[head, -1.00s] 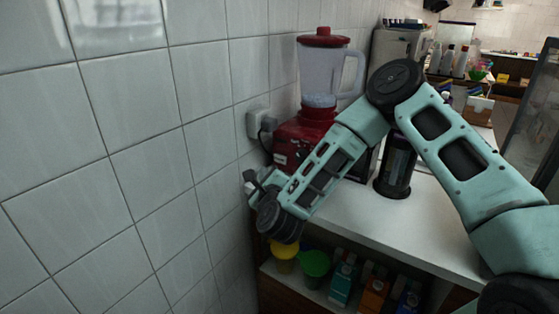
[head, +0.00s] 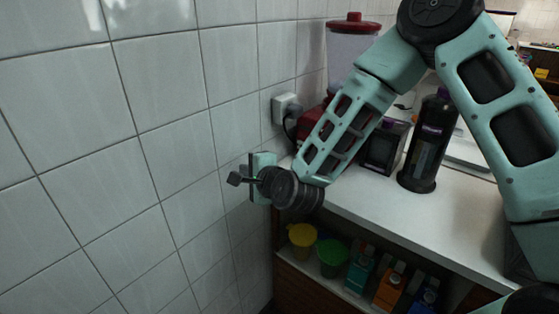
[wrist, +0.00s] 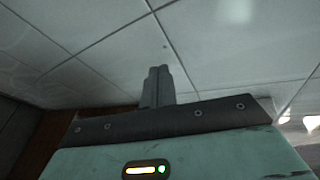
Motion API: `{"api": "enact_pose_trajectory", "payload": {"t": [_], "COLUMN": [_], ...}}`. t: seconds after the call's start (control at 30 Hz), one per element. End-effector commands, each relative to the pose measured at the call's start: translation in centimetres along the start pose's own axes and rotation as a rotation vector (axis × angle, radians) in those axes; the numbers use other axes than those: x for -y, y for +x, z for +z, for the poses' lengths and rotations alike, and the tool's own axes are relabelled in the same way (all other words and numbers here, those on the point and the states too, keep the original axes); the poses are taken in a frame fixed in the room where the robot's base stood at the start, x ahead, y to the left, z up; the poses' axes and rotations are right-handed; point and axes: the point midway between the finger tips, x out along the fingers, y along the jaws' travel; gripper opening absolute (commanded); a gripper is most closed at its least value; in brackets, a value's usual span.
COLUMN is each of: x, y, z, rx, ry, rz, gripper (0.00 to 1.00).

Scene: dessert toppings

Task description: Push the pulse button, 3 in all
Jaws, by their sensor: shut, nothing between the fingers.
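The blender stands at the back of the white counter by the tiled wall. Its red lid and clear jar (head: 347,45) show above my arm in the head view. My forearm covers most of its red base (head: 312,118), and no pulse button can be made out. My gripper (head: 236,179) is shut and empty, out past the counter's left end and close to the tiled wall, pointing left. In the wrist view its closed fingers (wrist: 157,86) show against wall tiles only, with no blender in sight.
A wall socket with a plug (head: 287,107) is above the counter's left end. A dark bottle (head: 430,145) and a dark box (head: 384,148) stand on the counter (head: 370,205). Yellow and green cups and several cartons fill the shelf below.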

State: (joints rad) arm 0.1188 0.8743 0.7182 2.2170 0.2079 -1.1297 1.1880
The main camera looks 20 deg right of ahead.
Motion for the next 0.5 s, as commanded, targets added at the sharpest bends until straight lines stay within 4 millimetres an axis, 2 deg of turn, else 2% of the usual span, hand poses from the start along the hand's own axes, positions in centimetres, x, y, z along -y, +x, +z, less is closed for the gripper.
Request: {"api": "enact_pose_trajectory", "payload": {"t": [0.03,0.1,0.2,0.33,0.5], "x": [-0.1,-1.1,-2.6,-4.3,-5.8], "y": [-1.2,-3.3,-7.2,-13.4,-22.6], "z": [2.3,4.9,7.6,9.2,8.7], "rx": [0.068,0.164,0.302,0.481,0.723], "ry": [-0.131,-0.325,-0.607,-0.956,-1.354], "rz": [0.063,0.169,0.311,0.482,0.684], "gripper": [0.00,0.00,0.00,0.00,0.00]}}
